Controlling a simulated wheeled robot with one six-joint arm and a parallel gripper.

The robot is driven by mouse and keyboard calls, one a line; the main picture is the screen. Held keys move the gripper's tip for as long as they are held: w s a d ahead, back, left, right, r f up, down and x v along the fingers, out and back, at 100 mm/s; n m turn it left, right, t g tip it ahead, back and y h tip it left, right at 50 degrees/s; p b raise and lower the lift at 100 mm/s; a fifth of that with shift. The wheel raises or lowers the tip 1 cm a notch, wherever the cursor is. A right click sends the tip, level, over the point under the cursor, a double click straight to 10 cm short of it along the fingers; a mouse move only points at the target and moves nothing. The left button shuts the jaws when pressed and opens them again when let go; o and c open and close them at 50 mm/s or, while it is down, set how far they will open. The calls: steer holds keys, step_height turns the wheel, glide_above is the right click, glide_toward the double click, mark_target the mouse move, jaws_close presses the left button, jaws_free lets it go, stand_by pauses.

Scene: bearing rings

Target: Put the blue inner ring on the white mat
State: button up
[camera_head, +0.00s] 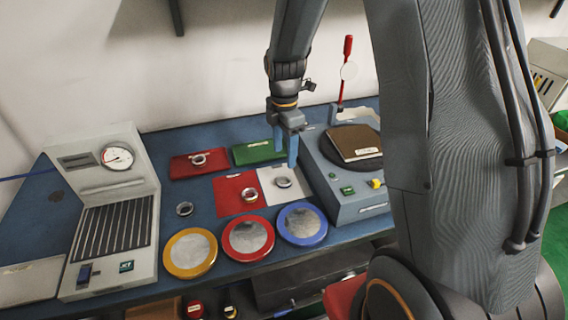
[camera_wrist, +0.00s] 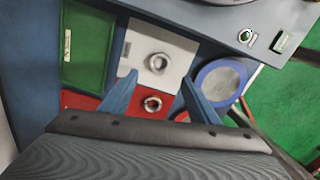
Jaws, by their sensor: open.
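The white mat (camera_head: 300,191) lies on the blue bench, and a silver-looking ring (camera_head: 284,182) rests on it. In the wrist view the white mat (camera_wrist: 136,47) and this ring (camera_wrist: 157,63) lie just ahead of my fingertips. A second ring (camera_head: 249,195) lies on the red mat (camera_head: 229,202) beside it; it shows between my fingers in the wrist view (camera_wrist: 152,104). Another ring (camera_head: 198,159) is on a dark red pad, and one (camera_head: 184,209) is on the bare bench. I cannot tell which ring is blue. My gripper (camera_head: 284,158) is open and empty, above the white mat.
Yellow, red and blue rimmed plates (camera_head: 190,253) (camera_head: 248,238) (camera_head: 302,223) line the front edge. A gauge machine (camera_head: 115,215) stands left. A grey-blue device (camera_head: 345,205) with a brown-topped disc stands right. A green pad (camera_head: 262,150) lies behind.

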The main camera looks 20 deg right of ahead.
steer(key=s+r+m, duration=0.3)
steer(key=s+m, duration=0.5)
steer(key=m, duration=0.2)
steer(key=s+r+m+t, duration=0.1)
steer(key=s+r+m, duration=0.2)
steer(key=s+m, duration=0.6)
steer(key=shift+s+m+t, duration=0.15)
steer(key=shift+m+t, duration=0.15)
steer(key=shift+m, duration=0.3)
steer(key=shift+r, duration=0.1)
steer(key=shift+f+b, duration=0.5)
steer(key=shift+b, duration=0.05)
